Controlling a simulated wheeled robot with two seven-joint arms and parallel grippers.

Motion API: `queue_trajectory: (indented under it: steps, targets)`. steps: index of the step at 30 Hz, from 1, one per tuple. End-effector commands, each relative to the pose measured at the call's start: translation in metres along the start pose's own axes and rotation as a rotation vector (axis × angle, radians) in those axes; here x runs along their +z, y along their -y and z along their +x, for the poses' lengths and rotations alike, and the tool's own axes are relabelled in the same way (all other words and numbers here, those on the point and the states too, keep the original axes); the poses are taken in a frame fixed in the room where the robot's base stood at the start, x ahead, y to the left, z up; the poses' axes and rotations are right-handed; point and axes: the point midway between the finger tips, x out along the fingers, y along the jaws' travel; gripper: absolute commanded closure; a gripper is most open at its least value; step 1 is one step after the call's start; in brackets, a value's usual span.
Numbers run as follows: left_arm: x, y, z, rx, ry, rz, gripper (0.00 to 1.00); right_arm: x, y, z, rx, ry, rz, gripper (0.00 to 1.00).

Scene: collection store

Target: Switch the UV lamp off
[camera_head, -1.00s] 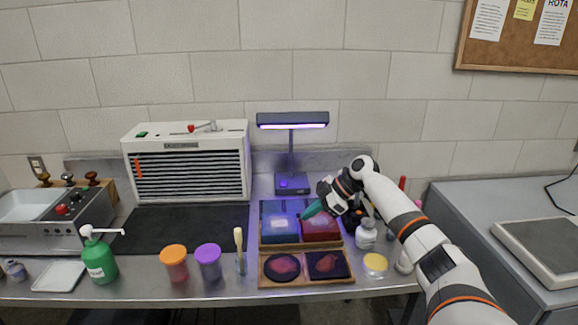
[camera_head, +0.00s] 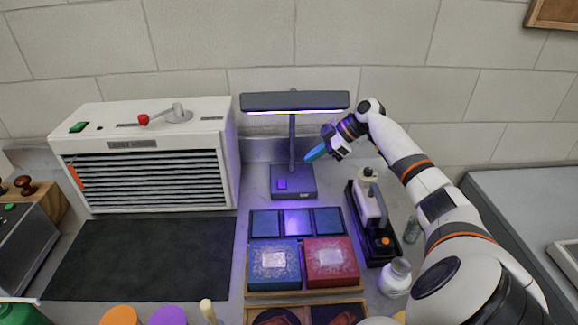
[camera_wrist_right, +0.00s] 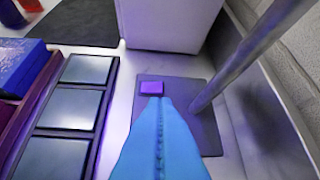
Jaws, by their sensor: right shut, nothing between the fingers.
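The UV lamp (camera_head: 294,102) stands at the back of the bench with a violet glow along its underside. Its dark base (camera_head: 300,190) carries a lit purple switch (camera_head: 282,184) at the left. The switch also shows in the right wrist view (camera_wrist_right: 152,89), just beyond the blue fingertips in the picture. My right gripper (camera_head: 315,153) is shut and empty, with blue fingers pointing left and down, to the right of the lamp's post. In the right wrist view the shut fingers (camera_wrist_right: 157,110) point at the switch; I cannot tell whether they touch it. My left gripper is not in view.
A tray (camera_head: 247,282) with blue and red boxes and dark tiles lies in front of the lamp. A white louvred unit (camera_head: 150,150) stands left. A black tray with a white-and-black device (camera_head: 372,212) and a white bottle (camera_head: 396,278) are at the right. The dark mat (camera_head: 150,258) is clear.

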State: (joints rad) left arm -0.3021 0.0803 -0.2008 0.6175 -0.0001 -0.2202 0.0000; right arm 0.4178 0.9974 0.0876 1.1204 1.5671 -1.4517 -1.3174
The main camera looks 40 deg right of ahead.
Motion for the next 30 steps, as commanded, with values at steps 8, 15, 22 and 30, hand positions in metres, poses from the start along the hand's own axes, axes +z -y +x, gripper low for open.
queue_trajectory:
  steps: [8,15,22,30]
  targets:
    - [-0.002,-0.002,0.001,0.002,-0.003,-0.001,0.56,0.0,0.0,0.001,0.0,0.0,0.0,1.0]
    - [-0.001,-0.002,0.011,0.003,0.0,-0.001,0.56,-0.001,-0.001,0.03,0.002,0.002,0.0,1.0]
    - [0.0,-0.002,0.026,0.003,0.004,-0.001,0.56,-0.002,-0.001,0.073,0.001,0.002,-0.001,1.0]
    - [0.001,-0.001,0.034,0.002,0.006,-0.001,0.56,-0.001,0.0,0.099,0.0,0.001,0.0,1.0]
